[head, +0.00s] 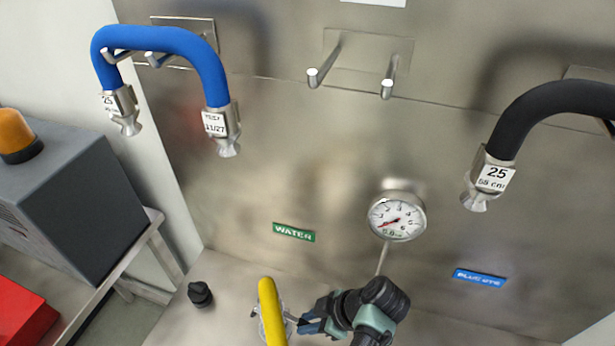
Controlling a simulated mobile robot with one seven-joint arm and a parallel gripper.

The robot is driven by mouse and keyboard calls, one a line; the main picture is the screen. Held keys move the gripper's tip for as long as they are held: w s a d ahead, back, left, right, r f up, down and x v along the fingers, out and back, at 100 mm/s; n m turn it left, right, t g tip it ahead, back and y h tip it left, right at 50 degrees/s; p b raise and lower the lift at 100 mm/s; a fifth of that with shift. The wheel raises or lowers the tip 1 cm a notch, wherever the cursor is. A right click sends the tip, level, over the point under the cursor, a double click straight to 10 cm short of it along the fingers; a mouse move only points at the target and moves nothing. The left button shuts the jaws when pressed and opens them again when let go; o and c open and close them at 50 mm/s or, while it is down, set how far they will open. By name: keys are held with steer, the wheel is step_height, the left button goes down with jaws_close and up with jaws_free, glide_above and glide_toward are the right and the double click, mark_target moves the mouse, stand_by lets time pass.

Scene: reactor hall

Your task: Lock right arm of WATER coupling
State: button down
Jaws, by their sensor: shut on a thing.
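The green WATER label (294,232) is on the metal wall. Below it a yellow hose (270,312) rises from the bottom edge and hides most of the silver WATER coupling (257,326) behind it. My gripper (300,325) comes in from the right and is shut at the coupling's right side, just right of the hose. The part between its fingers appears to be the coupling's right arm, a small metal piece. Its exact angle is too small to tell.
A pressure gauge (397,217) stands on a thin stem just above my arm. A black cap (200,294) sits left on the steel surface. A blue hose (165,42) and a black hose (545,105) hang above. A BLUE label (479,277) is at right.

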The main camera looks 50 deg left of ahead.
step_height(320, 180, down, 3)
steer(key=g+y+b, duration=0.2)
steer(key=y+b, duration=0.1)
steer(key=b, duration=0.4)
steer(key=shift+a+y, duration=0.15)
steer(key=shift+y, duration=0.15)
steer(key=y+b, duration=0.1)
steer(key=b, duration=0.2)
steer(key=shift+s+a+f+g, duration=0.1)
steer(key=shift+g, duration=0.3)
steer(key=shift+a+g+y+b, duration=0.1)
steer(key=shift+g+y+b, duration=0.2)
steer(key=shift+y+b, duration=0.35)
steer(key=shift+s, duration=0.1)
steer(key=c, duration=0.7)
jaws_free()
steer(key=p+v, duration=0.1)
steer(key=v, duration=1.2)
steer(key=shift+a, duration=0.1)
